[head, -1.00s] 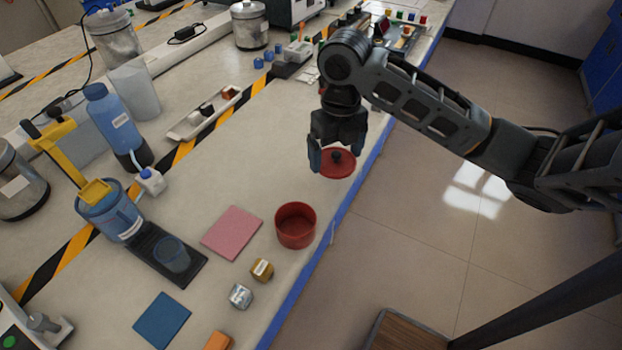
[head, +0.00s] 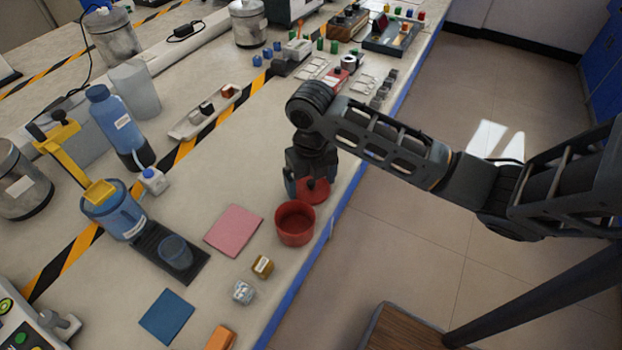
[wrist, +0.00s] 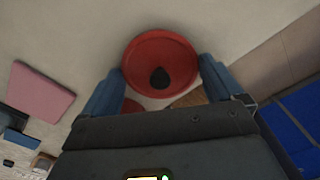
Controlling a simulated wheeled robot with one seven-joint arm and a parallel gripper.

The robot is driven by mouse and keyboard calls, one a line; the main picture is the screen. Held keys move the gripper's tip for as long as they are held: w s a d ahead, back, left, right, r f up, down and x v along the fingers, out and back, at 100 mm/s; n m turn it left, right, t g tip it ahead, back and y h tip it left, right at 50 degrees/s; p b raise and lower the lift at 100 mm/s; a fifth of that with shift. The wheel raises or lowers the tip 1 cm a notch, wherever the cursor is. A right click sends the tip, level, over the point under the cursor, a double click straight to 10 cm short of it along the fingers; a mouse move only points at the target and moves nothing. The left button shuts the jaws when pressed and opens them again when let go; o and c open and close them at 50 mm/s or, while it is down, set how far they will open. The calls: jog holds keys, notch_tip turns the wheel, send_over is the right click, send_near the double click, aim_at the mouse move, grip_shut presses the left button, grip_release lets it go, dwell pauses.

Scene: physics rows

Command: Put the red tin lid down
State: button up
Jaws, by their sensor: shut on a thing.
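The red tin lid (head: 318,192) is a round disc with a dark knob, just behind the red tin in the head view. My gripper (head: 305,188) is shut on it, with the blue fingers on either side. In the wrist view the lid (wrist: 160,50) shows between the fingertips (wrist: 160,82), its knob facing the camera. The open red tin (head: 295,236) stands upright on the bench near the blue front edge. The lid is not on the tin. I cannot tell whether its underside touches the bench.
A pink square (head: 233,230) lies left of the tin. A gold cube (head: 262,266) and a silver cube (head: 243,292) sit in front of it. The bench's blue edge (head: 340,217) is close on the right. Bare bench lies left of my gripper.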

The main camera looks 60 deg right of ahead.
aim_at(311, 181)
jog(key=shift+f, duration=0.15)
jog(key=o, duration=0.7)
jog(key=shift+c, duration=0.2)
notch_tip(311, 181, up, 12)
jog(key=b, duration=0.1)
jog(key=shift+r, duration=0.2)
